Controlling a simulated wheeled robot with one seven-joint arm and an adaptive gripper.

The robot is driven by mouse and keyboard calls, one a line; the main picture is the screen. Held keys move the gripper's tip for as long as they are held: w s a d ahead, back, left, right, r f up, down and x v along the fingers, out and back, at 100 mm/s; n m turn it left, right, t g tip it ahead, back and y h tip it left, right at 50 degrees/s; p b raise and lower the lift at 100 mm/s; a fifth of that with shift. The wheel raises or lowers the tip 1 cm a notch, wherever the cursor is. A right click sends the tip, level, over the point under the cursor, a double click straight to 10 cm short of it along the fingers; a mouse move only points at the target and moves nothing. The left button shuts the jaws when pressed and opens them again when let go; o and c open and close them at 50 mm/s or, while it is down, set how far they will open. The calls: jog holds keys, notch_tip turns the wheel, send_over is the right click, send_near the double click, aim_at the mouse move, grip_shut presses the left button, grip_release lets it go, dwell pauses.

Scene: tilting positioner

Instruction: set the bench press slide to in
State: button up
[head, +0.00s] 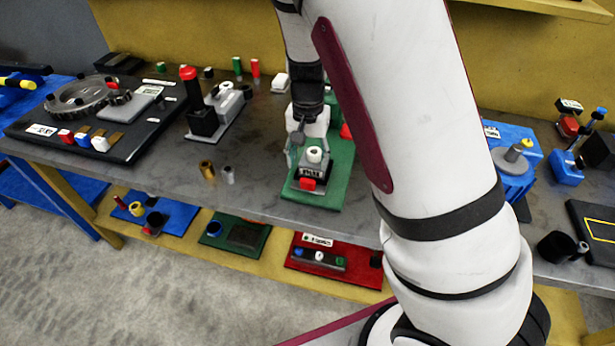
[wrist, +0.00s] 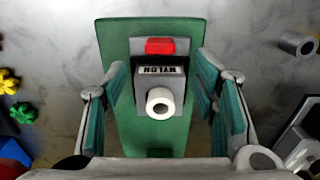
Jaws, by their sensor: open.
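A green base plate (head: 330,185) on the bench carries a grey block with a label (head: 313,172), a white ring-shaped piece (head: 314,155) and a red block (head: 308,184) at its near end. I take this for the bench press, but cannot tell which part is its slide. In the wrist view the label (wrist: 160,71) reads NYLON upside down, with the white ring (wrist: 160,103) below it and the red block (wrist: 160,46) above. My gripper (wrist: 162,98) is open, one finger on each side of the grey block, apparently not touching. The plate's far part is hidden by my gripper and arm.
A black and grey device with a red knob (head: 188,73) stands to the left. Brass (head: 207,169) and grey (head: 229,174) cylinders stand between it and the plate. A blue fixture (head: 513,165) is at the right. My arm covers much of the bench middle.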

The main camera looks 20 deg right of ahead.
aim_at(308, 179)
notch_tip(308, 179, down, 7)
jog(key=shift+f, duration=0.2)
dwell(0.3)
